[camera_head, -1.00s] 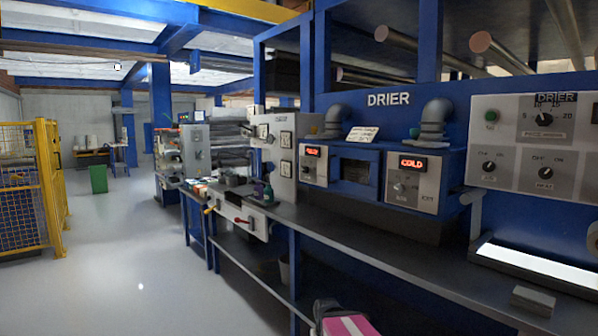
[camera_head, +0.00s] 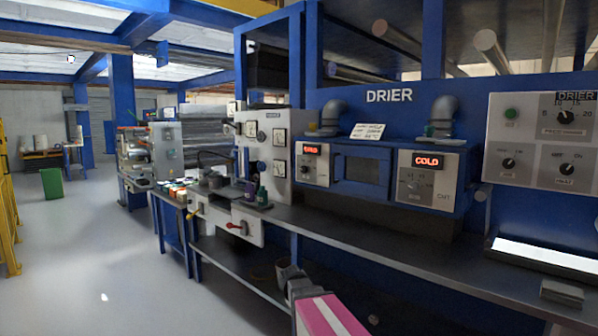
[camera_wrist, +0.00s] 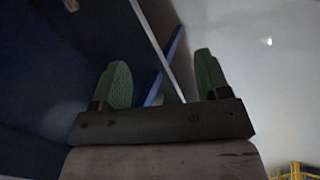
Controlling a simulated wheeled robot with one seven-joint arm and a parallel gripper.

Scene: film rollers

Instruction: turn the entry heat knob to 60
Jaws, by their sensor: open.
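The blue drier housing (camera_head: 365,95) stands above the bench, with a control box at each end of its small window. The left box (camera_head: 312,172) has a red lit display (camera_head: 312,150) and a small knob (camera_head: 306,168) below it, too small to read. In the wrist view my gripper (camera_wrist: 162,78) is open and empty, with two green finger pads apart. It points low beside blue framework and pale floor, touching no knob.
A dark bench (camera_head: 400,250) runs along the machine, with a shelf below. A white panel (camera_head: 540,140) with several knobs is at right. Bottles (camera_head: 262,190) and levers stand at the bench's left. A green bin (camera_head: 51,183) stands far left. The floor (camera_head: 90,260) at left is open.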

